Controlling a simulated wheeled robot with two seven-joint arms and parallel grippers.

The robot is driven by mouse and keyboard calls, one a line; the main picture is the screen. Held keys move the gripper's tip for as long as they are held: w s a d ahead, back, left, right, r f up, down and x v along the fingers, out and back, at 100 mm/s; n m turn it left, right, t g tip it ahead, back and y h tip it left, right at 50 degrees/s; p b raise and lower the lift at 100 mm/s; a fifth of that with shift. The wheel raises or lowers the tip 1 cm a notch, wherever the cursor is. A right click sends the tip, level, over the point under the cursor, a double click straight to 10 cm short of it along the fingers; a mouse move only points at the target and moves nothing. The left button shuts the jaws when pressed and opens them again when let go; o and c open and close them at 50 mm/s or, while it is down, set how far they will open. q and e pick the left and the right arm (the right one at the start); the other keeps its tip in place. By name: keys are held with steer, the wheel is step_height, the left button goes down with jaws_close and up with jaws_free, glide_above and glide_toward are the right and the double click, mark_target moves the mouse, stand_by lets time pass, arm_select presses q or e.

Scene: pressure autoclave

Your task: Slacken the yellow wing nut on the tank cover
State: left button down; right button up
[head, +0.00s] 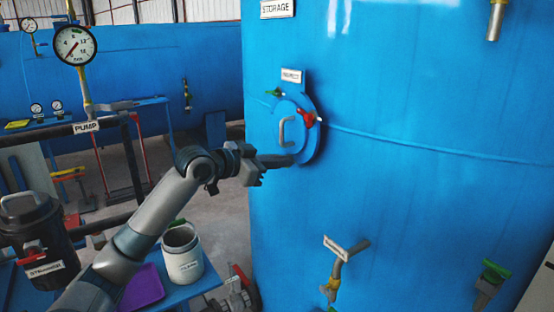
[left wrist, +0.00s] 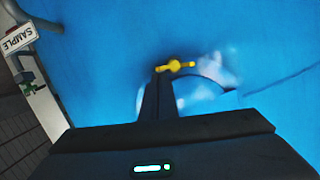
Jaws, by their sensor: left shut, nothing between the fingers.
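The tank cover (head: 302,139) is a round blue lid with a grey handle (head: 285,131) on the large blue tank. The yellow wing nut (left wrist: 176,66) shows in the left wrist view, just beyond my fingertips; in the head view I cannot make it out, as my gripper is in front of the cover's lower edge. My left gripper (head: 288,160) is shut and empty at that edge; its fingers also show in the left wrist view (left wrist: 160,78). I cannot tell whether they touch the nut. My right gripper is out of view.
A red wing nut (head: 308,118) and a green one (head: 274,92) sit at the cover's upper rim. Below, a sample tap (head: 335,268) sticks out of the tank. A white canister (head: 182,254) and a purple tray (head: 143,287) stand on a blue bench near my arm.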

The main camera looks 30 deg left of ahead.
arm_select(q)
steer(key=f+m+b, duration=0.1)
steer(key=m+y, duration=0.1)
steer(key=m, duration=0.1)
steer(key=shift+f+t+b, duration=0.3)
steer(key=shift+f+b, duration=0.05)
steer(key=shift+b, duration=0.05)
stand_by(0.5)
